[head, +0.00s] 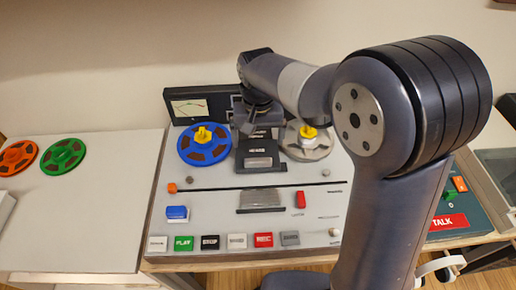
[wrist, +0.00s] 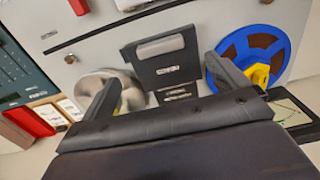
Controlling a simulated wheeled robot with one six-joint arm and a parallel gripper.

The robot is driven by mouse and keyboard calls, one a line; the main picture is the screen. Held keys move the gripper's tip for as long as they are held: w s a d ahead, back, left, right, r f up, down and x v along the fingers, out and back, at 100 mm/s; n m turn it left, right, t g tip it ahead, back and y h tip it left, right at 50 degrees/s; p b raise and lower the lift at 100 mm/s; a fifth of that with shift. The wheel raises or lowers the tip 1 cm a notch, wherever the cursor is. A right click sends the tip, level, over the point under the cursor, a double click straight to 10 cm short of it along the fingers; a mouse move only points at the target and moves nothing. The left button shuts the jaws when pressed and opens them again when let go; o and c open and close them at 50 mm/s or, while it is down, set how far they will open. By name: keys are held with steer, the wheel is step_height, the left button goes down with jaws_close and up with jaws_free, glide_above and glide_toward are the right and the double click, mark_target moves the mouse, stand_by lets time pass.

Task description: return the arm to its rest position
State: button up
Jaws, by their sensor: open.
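My gripper (head: 254,122) hangs over the top of the tape machine (head: 222,222), above the black head cover (head: 257,155) between the two reels. In the wrist view my gripper (wrist: 163,72) is open, its fingers apart with nothing between them. The black cover (wrist: 166,62) shows beyond the fingers, apparently apart from them. The arm reaches from the right of the head view across the machine's right side and hides part of it.
A blue reel (head: 203,148) and a silver reel (head: 305,145), each with a yellow hub, flank the cover. A meter panel (head: 190,106) stands behind. Orange (head: 17,157) and green (head: 63,156) reels lie left. A TALK panel (head: 449,222) is at right. Coloured buttons line the front.

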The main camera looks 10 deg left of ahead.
mark_target(258, 161)
step_height(258, 161, up, 2)
steer(key=shift+r, duration=0.25)
step_height(258, 161, down, 10)
steer(key=shift+f, duration=0.25)
steer(key=shift+s+f, duration=0.1)
steer(key=shift+f, duration=0.2)
steer(key=shift+s+d+r, duration=0.1)
steer(key=shift+s+d, duration=0.05)
steer(key=shift+s, duration=0.35)
steer(key=shift+s+d+r, duration=0.1)
steer(key=shift+s+d, duration=0.05)
steer(key=shift+s, duration=0.3)
steer(key=shift+f, duration=0.1)
